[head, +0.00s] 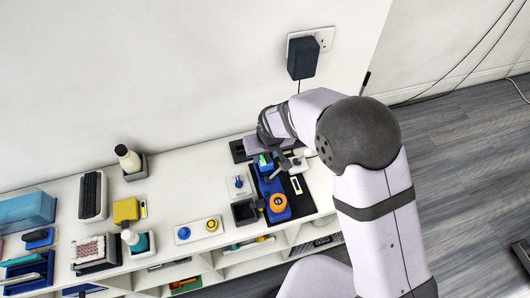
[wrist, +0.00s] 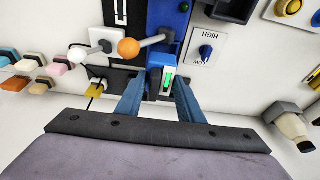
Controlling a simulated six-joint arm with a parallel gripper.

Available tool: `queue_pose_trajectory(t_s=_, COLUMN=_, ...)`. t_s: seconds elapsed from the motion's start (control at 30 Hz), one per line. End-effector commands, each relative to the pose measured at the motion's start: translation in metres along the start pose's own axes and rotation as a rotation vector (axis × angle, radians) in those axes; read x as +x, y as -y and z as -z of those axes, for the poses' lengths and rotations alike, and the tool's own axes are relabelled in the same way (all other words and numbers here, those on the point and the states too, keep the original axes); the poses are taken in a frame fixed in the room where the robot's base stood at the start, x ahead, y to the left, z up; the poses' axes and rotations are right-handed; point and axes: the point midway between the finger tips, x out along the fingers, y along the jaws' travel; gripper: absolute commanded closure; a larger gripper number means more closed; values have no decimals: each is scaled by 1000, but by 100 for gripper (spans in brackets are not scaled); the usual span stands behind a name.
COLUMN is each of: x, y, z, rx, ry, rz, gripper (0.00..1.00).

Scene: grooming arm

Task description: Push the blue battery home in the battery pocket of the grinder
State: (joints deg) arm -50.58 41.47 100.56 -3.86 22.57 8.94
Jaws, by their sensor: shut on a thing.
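The blue grinder (head: 274,188) stands on a dark mat on the white counter, with an orange round part at its front end. Its blue body also shows at the top of the wrist view (wrist: 168,18). The blue battery (wrist: 158,62), with a pale face and a green stripe, is between the two blue fingers of my gripper (wrist: 161,88). My gripper is shut on it. In the head view my gripper (head: 266,153) is at the back end of the grinder. The battery pocket is hidden, and I cannot tell how deep the battery sits.
A blue dial (head: 239,183) on a white plate stands left of the grinder. A dark open box (head: 244,212) is near the front. The wall is close behind.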

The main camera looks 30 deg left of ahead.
Motion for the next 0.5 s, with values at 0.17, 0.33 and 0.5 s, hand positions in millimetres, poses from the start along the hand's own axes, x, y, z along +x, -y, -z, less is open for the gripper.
queue_pose_trajectory(t_s=0.17, x=13, y=0, z=-3, rx=0, ry=-2, rz=0, gripper=92)
queue_pose_trajectory(t_s=0.33, x=17, y=0, z=-4, rx=0, ry=-2, rz=0, gripper=92)
queue_pose_trajectory(t_s=0.5, x=17, y=0, z=-4, rx=0, ry=-2, rz=0, gripper=92)
